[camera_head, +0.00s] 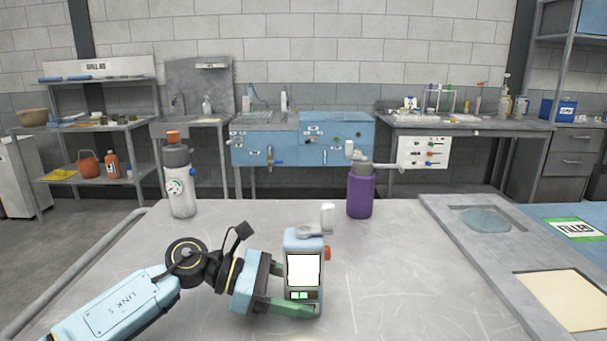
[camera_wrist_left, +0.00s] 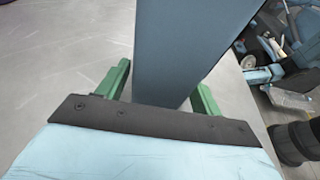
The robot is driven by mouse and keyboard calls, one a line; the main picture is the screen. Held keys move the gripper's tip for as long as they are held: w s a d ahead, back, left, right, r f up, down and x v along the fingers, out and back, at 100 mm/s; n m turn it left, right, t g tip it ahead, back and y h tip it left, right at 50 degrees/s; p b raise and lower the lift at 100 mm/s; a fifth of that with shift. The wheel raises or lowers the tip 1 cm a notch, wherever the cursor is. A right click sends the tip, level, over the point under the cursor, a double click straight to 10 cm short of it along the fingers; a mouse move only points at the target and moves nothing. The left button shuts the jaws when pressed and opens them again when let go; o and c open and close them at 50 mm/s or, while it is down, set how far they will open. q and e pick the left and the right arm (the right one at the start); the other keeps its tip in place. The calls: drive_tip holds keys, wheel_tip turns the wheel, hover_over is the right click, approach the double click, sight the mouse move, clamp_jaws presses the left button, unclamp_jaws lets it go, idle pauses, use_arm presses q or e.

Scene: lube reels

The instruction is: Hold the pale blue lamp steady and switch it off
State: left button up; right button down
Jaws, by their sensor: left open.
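The pale blue lamp (camera_head: 303,241) stands upright on the grey table in the middle of the head view. Its white front panel (camera_head: 303,268) looks bright, with a small green patch below it. A red knob (camera_head: 327,253) sticks out on its right side. My left gripper (camera_head: 298,295) reaches in from the left, low on the lamp, with one green finger across the front. In the left wrist view the lamp's blue body (camera_wrist_left: 190,45) rises between the two green fingers of the open gripper (camera_wrist_left: 162,88). I cannot tell whether the fingers touch it. My right gripper is not in view.
A white bottle with a gauge (camera_head: 180,185) stands at the table's back left. A purple bottle (camera_head: 360,193) stands behind the lamp to the right. A raised grey frame (camera_head: 455,235) borders the table's right side. The table right of the lamp is clear.

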use_arm(q)
drive_tip(key=c, duration=0.8)
idle(1.0)
idle(0.7)
